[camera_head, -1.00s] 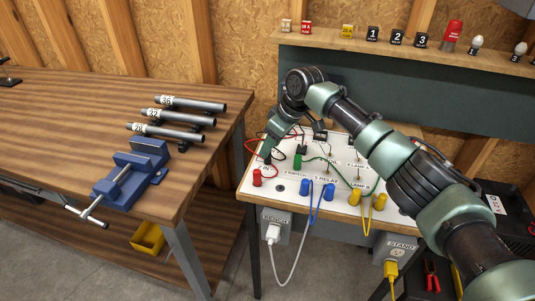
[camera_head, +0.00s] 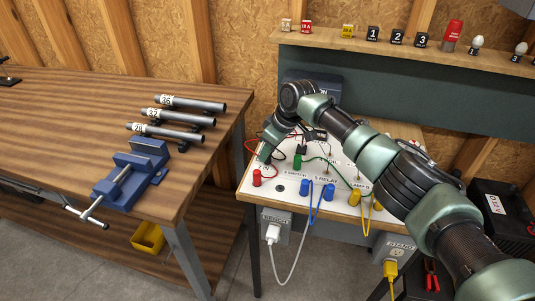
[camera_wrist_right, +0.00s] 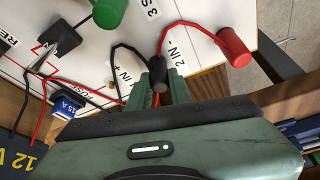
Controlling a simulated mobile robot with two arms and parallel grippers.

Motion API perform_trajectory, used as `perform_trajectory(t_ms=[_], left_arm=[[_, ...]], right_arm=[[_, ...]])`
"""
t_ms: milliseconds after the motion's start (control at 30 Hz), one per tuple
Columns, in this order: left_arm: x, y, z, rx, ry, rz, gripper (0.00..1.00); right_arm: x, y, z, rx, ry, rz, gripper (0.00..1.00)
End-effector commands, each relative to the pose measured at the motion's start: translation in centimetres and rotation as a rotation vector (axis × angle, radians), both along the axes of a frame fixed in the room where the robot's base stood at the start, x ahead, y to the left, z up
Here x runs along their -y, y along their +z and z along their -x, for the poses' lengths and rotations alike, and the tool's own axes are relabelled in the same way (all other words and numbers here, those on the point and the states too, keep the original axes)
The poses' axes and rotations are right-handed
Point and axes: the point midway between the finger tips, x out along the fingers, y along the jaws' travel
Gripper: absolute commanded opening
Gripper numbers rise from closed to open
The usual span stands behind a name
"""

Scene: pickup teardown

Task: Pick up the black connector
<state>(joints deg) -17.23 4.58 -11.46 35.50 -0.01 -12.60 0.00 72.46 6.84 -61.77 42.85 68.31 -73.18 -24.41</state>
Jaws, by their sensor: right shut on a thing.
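The black connector (camera_wrist_right: 158,75) stands between the two green fingers of my right gripper (camera_wrist_right: 160,90) in the right wrist view. A black wire loops up from it to the left, and a red wire passes close by to the red connector (camera_wrist_right: 233,46). The fingers are shut on the black connector, low over the white board. In the head view my right gripper (camera_head: 265,153) is at the left part of the white board (camera_head: 262,193), near the red connector (camera_head: 257,178); the black connector is hidden there. My left gripper is in neither current view.
A green connector (camera_head: 297,160), blue connectors (camera_head: 329,190) and yellow connectors (camera_head: 354,197) stand on the board. A blue 15 A fuse (camera_wrist_right: 68,104) lies near the gripper. A wooden bench (camera_head: 60,120) with a blue vise (camera_head: 128,178) is at left.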

Motion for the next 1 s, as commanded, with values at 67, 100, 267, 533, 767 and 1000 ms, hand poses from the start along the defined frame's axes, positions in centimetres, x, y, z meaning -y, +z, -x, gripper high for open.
perform_trajectory(t_ms=[67, 100, 267, 533, 767, 1000], left_arm=[[0.0, 0.0, 0.0, -0.001, 0.0, 0.0, 0.46], [0.0, -0.1, 0.0, -0.001, 0.0, 0.0, 0.46], [0.0, -0.2, 0.0, -0.001, 0.0, 0.0, 0.46], [0.0, -0.9, 0.0, -0.001, 0.0, 0.0, 0.46], [0.0, -1.3, 0.0, -0.001, 0.0, 0.0, 0.46], [0.0, -1.3, 0.0, 0.0, 0.0, 0.0, 0.46]], right_arm=[[0.0, 0.2, 0.0, 0.001, 0.0, -0.001, 0.0], [0.0, 0.4, 0.0, 0.001, 0.0, -0.001, 0.0], [-0.1, 1.9, -0.1, 0.002, 0.001, -0.002, 0.0], [-0.1, 7.7, -0.1, 0.007, 0.002, -0.003, 0.0], [-0.1, 14.4, 0.0, 0.004, 0.001, -0.002, 0.0], [-0.1, 18.8, 0.0, 0.002, 0.001, -0.001, 0.0]])
